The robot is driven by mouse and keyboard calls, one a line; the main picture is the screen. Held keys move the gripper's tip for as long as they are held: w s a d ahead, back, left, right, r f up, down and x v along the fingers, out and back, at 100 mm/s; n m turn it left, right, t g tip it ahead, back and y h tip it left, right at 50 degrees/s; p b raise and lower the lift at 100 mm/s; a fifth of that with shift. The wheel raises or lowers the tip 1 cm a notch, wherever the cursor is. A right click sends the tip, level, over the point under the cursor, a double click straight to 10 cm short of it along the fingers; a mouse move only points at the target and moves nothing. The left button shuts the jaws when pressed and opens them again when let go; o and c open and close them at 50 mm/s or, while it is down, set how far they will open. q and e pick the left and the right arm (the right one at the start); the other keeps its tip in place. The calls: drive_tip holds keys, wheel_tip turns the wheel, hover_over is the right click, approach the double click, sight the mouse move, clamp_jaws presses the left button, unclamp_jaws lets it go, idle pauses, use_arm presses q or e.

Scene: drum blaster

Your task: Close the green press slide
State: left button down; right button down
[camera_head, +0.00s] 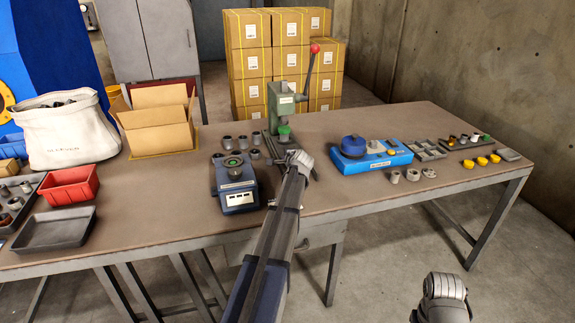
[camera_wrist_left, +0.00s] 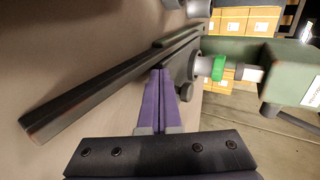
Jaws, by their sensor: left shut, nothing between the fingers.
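In the head view my left wrist hides the fingers.
A blue scale-like device (camera_head: 235,185) stands left of my left arm, with several dark cups (camera_head: 255,154) behind it. A blue fixture (camera_head: 370,155) and small parts lie to the right. An open carton (camera_head: 157,130) stands at the back left. The table front right of my arm is clear.

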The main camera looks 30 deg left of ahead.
use_arm(q)
drive_tip(key=shift+w+a+r, duration=0.1)
drive_tip(key=shift+w+a, duration=0.05)
drive_tip(key=shift+a, duration=0.05)
idle(0.3)
drive_tip(key=s+d, duration=0.3)
drive_tip(key=shift+s+d, duration=0.1)
drive_tip(key=shift+d, duration=0.15)
drive_tip(key=p+v, duration=0.4)
drive_tip(key=v, duration=0.4)
drive_tip(key=shift+d+r+p, duration=0.1)
drive_tip(key=shift+r+p, duration=0.1)
drive_tip(key=shift+p, duration=0.1)
drive_tip(key=shift+s+d+r, duration=0.25)
drive_tip(key=shift+s+d, duration=0.15)
drive_tip(key=shift+d, duration=0.1)
